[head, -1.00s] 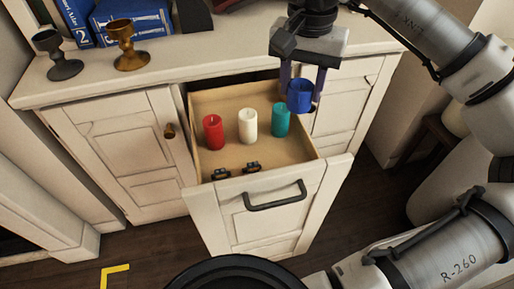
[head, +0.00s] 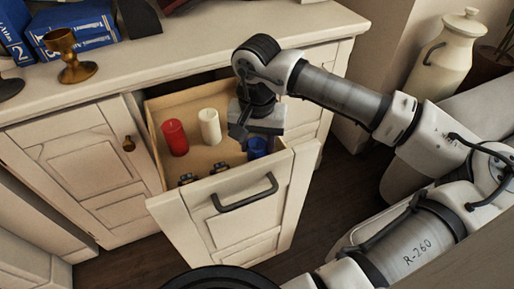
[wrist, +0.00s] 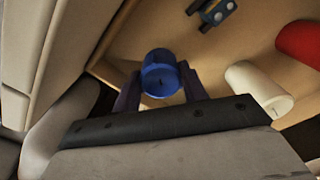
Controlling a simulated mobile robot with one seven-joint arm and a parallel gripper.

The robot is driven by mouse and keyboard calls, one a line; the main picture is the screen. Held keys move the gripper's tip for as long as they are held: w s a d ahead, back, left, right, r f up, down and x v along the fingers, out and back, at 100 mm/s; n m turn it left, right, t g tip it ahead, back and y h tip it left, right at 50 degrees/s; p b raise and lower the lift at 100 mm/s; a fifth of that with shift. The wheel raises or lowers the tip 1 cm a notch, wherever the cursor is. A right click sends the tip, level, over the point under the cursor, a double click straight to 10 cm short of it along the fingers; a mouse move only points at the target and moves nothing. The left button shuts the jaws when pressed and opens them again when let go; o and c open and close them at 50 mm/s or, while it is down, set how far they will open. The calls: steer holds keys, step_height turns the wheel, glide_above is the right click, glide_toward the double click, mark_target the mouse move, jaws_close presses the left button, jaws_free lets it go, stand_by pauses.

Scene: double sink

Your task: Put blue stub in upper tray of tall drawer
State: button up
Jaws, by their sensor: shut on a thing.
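The blue stub (head: 258,146), a short blue candle, is held between the two fingers of my gripper (head: 257,141). In the wrist view the blue stub (wrist: 160,75) sits between the dark fingertips of my gripper (wrist: 160,88), over the light wooden floor of the tray. The tall drawer (head: 235,220) is pulled out, and its upper tray (head: 180,103) is open from above. The stub is inside the tray's outline, at the front right near the drawer front. I cannot tell whether its bottom touches the tray floor.
A red candle (head: 175,138) and a white candle (head: 209,127) stand in the tray. Two small dark fittings (head: 219,167) lie near the front panel. The teal candle is hidden behind my gripper. A bronze goblet (head: 74,56) and blue books (head: 75,32) stand on the cabinet top.

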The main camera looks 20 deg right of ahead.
mark_target(257, 144)
steer(key=shift+f, duration=0.9)
steer(key=shift+f, duration=0.1)
steer(key=shift+f+b, duration=0.15)
steer(key=shift+b, duration=0.15)
steer(key=o, duration=1)
steer(key=shift+r, duration=0.2)
step_height(257, 144, up, 12)
steer(key=shift+r+p, duration=0.1)
steer(key=shift+p, duration=1.1)
